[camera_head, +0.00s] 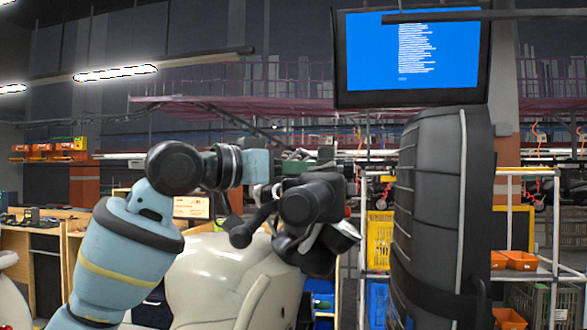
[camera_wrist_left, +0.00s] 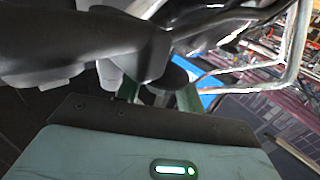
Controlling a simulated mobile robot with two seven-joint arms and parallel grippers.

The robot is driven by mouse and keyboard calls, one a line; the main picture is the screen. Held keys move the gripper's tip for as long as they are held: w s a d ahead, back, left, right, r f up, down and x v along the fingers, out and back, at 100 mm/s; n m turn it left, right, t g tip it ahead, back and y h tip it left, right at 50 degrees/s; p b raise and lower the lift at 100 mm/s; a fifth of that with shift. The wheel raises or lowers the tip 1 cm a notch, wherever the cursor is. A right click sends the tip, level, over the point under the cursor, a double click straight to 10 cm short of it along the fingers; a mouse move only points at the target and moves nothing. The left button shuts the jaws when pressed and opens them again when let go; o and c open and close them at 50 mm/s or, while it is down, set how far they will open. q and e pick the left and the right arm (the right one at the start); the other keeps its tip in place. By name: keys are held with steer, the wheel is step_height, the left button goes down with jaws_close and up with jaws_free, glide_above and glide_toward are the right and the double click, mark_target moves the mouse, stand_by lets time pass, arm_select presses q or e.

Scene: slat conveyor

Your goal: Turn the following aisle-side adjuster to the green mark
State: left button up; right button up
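In the head view my left arm comes in from the left. Its gripper (camera_head: 300,166) is at a cluster of dark, rounded parts (camera_head: 312,205), which partly hides the fingertips. In the left wrist view the two green fingers (camera_wrist_left: 157,96) stand apart, with a dark knob-like part (camera_wrist_left: 172,78) at and between them. I cannot tell whether both fingers press on it. I cannot make out the adjuster's green mark in either view. My right gripper is not in view.
A tall black ridged thing (camera_head: 445,215) stands close at the right. Behind it are a wire-frame rack with orange bins (camera_head: 520,260) and a yellow crate (camera_head: 380,240). A wooden bench (camera_head: 40,235) is at the left. A blue screen (camera_head: 412,50) hangs above.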

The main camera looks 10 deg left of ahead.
arm_select(q)
steer(key=c, duration=0.6)
steer(key=shift+c, duration=0.2)
steer(key=shift+m+g+h, duration=0.3)
steer(key=shift+g+h, duration=0.1)
steer(key=shift+g, duration=0.1)
steer(key=shift+w+m+g+h, duration=0.1)
steer(key=shift+m+g+h, duration=0.5)
steer(key=shift+g, duration=0.2)
steer(key=shift+f+m+g+h, duration=0.1)
steer(key=shift+m+g+h, duration=0.4)
steer(key=shift+m+g, duration=0.35)
steer(key=m+g+h+b, duration=0.1)
steer(key=m+g, duration=0.1)
steer(key=g, duration=0.1)
steer(key=shift+m+g+h, duration=0.5)
steer(key=shift+m+g, duration=0.35)
steer(key=shift+g, duration=0.5)
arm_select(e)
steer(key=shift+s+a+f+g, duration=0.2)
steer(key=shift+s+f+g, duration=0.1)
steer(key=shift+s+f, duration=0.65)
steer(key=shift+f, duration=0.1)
arm_select(q)
steer(key=o, duration=1)
steer(key=shift+c, duration=0.2)
